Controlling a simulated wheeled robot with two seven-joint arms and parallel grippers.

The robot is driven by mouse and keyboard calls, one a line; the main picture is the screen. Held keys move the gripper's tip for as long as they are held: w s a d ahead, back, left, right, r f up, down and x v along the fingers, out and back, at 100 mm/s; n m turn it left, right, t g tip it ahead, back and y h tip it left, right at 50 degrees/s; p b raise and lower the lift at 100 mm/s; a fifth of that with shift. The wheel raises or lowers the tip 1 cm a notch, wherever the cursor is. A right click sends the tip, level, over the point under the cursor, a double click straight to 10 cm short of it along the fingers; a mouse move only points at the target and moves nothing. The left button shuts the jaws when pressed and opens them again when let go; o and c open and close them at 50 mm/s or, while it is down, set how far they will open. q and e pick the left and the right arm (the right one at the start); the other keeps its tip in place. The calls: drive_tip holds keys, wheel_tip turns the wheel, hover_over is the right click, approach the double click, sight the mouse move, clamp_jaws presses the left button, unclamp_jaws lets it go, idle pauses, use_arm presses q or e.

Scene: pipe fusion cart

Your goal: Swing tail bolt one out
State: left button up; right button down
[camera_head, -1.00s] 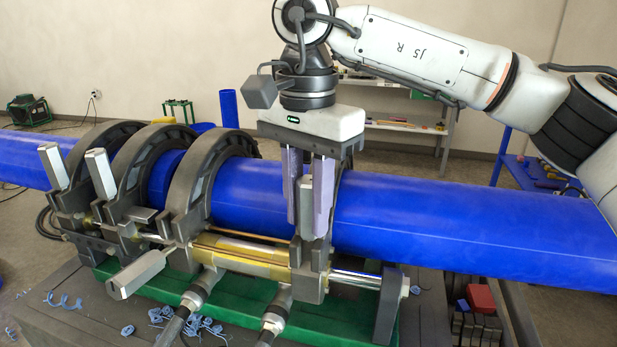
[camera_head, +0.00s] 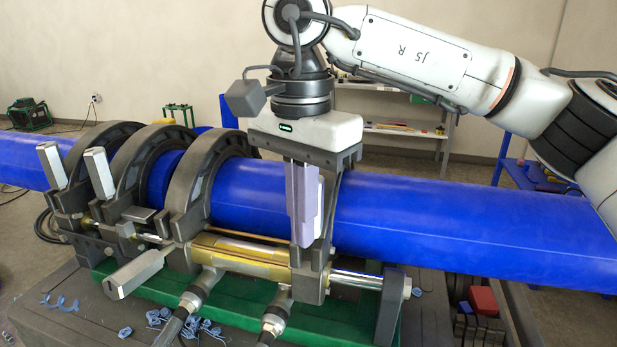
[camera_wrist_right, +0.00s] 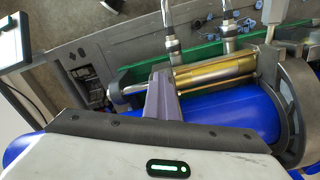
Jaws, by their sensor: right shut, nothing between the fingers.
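My right gripper (camera_head: 304,240) points down in front of the right-hand clamp (camera_head: 318,270) on the blue pipe (camera_head: 450,220). Its purple fingers are shut together with nothing between them; they also show closed in the right wrist view (camera_wrist_right: 162,97). The fingers cover that clamp's upper front, so I cannot make out its bolt. Two grey block-headed bolts stand upright on the two left clamps, one at far left (camera_head: 50,165) and one beside it (camera_head: 100,172). A third bolt (camera_head: 138,273) lies swung out toward the front from the third clamp. My left gripper is not in view.
A brass-coloured cylinder (camera_head: 235,258) and a steel rod (camera_head: 355,279) run low along the front. Hoses (camera_head: 200,290) come up to it. Blue shavings (camera_head: 205,328) lie on the cart. A shelf (camera_head: 400,130) stands behind. The space above the pipe at right is under my arm.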

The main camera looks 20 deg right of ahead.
drive_tip(key=shift+s+a+f, duration=0.25)
drive_tip(key=shift+s+a, duration=0.1)
drive_tip(key=shift+s, duration=0.1)
drive_tip(key=shift+s+a+f+b, duration=0.5)
drive_tip(key=shift+s+a+b, duration=0.05)
drive_tip(key=shift+s+b, duration=0.25)
